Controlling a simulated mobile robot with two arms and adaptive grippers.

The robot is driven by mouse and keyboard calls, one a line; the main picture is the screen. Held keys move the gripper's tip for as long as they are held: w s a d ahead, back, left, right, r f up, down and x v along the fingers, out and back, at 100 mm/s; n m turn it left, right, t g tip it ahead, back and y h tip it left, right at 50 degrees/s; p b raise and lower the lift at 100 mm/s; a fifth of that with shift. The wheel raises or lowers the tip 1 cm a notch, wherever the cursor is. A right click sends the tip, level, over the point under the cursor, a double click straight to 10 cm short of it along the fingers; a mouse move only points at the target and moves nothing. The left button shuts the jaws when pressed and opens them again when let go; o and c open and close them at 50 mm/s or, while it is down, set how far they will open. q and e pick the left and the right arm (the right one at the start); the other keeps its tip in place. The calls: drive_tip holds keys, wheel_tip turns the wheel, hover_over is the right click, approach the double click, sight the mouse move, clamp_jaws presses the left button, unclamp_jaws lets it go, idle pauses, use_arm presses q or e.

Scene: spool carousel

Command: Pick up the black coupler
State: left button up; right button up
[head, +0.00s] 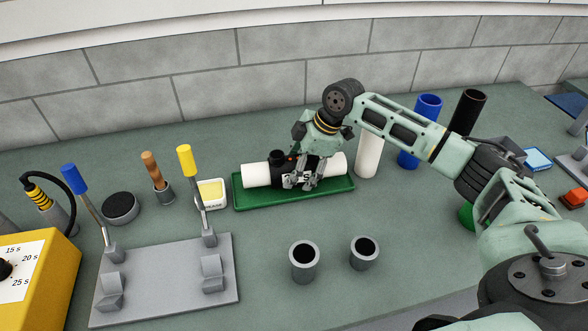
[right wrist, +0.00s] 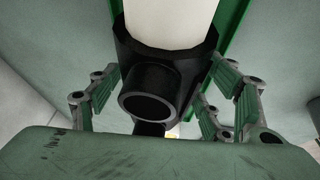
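The black coupler (head: 281,160) has a side branch and sits between two white pipe lengths (head: 259,174) on the green tray (head: 341,186). The arm partly hides it in the head view. My right gripper (head: 303,179) reaches down over the coupler. In the right wrist view the coupler (right wrist: 165,75) lies between the fingers of the right gripper (right wrist: 165,88), its branch opening facing the camera. The fingers are spread on either side, close to it; I see no clear grip. My left gripper is not in view.
A white pipe (head: 368,156), a blue tube (head: 424,121) and a black tube (head: 468,111) stand right of the tray. Two grey cups (head: 304,262) stand in front. A grey fixture with levers (head: 165,280) and a yellow timer box (head: 40,275) are left.

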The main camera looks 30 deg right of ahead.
drive_tip(key=c, duration=1.3)
drive_tip(key=shift+w+r, duration=0.1)
drive_tip(key=shift+r, duration=0.05)
drive_tip(key=shift+c, duration=0.4)
